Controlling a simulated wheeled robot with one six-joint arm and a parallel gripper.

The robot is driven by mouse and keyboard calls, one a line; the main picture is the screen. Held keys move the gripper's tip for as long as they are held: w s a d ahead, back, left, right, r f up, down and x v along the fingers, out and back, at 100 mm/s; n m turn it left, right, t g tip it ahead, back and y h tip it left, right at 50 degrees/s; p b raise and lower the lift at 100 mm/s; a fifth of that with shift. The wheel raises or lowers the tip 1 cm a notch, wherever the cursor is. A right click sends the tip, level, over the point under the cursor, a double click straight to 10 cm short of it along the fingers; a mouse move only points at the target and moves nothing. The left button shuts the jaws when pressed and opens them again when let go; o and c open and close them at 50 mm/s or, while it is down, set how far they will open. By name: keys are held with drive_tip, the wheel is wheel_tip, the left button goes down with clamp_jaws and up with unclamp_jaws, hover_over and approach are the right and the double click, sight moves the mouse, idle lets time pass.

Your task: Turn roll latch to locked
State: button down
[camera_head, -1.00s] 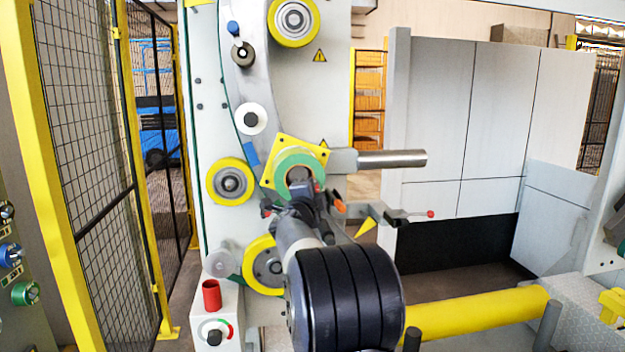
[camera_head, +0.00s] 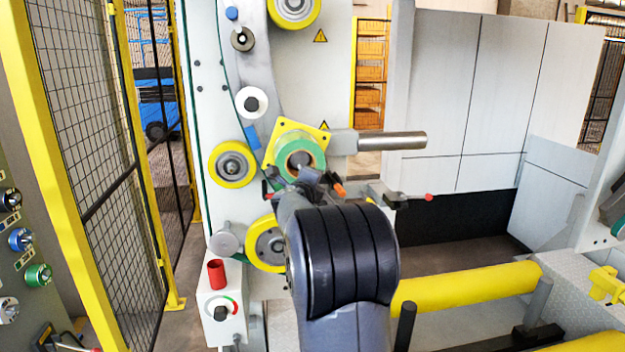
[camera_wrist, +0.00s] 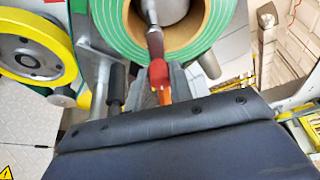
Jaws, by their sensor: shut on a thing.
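The green roll (camera_head: 294,143) sits on a spindle in front of a yellow square plate, with its brown core facing me. In the wrist view the roll (camera_wrist: 125,25) fills the top, and the roll latch (camera_wrist: 157,50) shows as a dark lever with a red knob coming down from the core's middle. My gripper (camera_wrist: 161,84) is shut on the latch at its red knob, with grey fingers on both sides. In the head view my gripper (camera_head: 308,178) is just below the core, and my wrist hides most of the latch. I cannot tell the latch's exact angle there.
A steel bar (camera_head: 385,141) juts right of the roll. A yellow-rimmed roller (camera_head: 231,164) is at its left, another (camera_head: 265,243) below. A red-tipped lever (camera_head: 410,197) sticks out at the right.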

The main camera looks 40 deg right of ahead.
drive_tip(key=shift+f, duration=0.2)
drive_tip(key=c, duration=1.6)
unclamp_jaws()
drive_tip(key=shift+c, duration=0.2)
drive_tip(key=o, duration=0.4)
drive_tip(key=shift+r, duration=0.1)
drive_tip(key=b+v, duration=0.2)
drive_tip(key=v, duration=0.8)
drive_tip(key=shift+s+a+r, duration=0.15)
drive_tip(key=shift+s+a, duration=0.1)
drive_tip(key=shift+a, duration=0.05)
drive_tip(key=shift+d, duration=0.1)
drive_tip(key=p+x, duration=0.1)
drive_tip(key=x, duration=0.9)
drive_tip(key=shift+w+d+p, duration=0.25)
drive_tip(key=shift+p, duration=0.15)
